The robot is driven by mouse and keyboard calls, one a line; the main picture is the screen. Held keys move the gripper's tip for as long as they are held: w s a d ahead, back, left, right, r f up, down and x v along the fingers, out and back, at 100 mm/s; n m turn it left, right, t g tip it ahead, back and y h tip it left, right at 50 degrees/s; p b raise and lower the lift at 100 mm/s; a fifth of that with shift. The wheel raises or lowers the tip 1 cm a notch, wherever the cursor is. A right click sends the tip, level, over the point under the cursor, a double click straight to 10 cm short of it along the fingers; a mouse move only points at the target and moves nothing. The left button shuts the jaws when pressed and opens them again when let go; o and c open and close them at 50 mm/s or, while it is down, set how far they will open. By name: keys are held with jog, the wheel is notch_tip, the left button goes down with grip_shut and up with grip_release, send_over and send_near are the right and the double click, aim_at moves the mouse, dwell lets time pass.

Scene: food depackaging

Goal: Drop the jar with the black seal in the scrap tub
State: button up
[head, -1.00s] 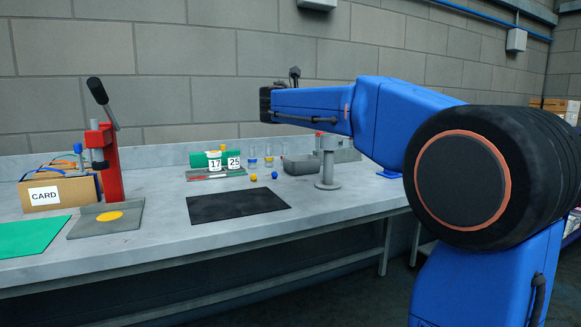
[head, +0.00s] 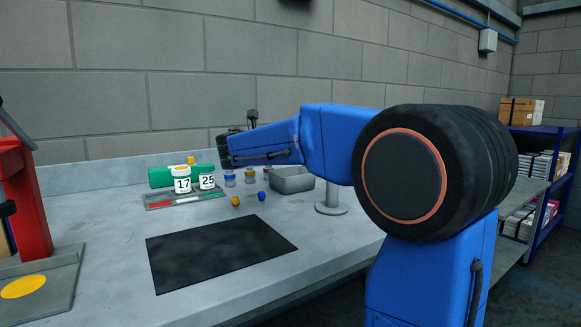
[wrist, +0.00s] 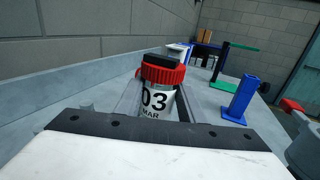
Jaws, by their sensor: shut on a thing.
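In the wrist view, a clear jar (wrist: 153,101) with a white label reading "03 MAR" and a ribbed red lid stands upright between the fingers of my gripper (wrist: 158,98). A black piece (wrist: 162,60) sits on top of the red lid. My gripper is shut on this jar. In the head view, my gripper's dark end (head: 230,150) is over the back of the bench, and the jar cannot be made out there. A grey open tub (head: 293,184) stands on the bench, right of and below the gripper. It carries no readable label, so I cannot tell if it is the scrap tub.
Small jars (head: 230,180), a yellow ball (head: 235,201) and a blue ball (head: 262,196) are near. A black mat (head: 220,250) lies clear in front. A red press (head: 25,210) stands left.

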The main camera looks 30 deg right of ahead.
jog(key=shift+f, duration=3.2)
jog(key=shift+f, duration=0.6)
jog(key=o, duration=1.1)
jog(key=shift+r, duration=0.15)
jog(key=shift+r, duration=0.35)
jog(key=v, duration=1.2)
jog(key=shift+s+r, duration=0.1)
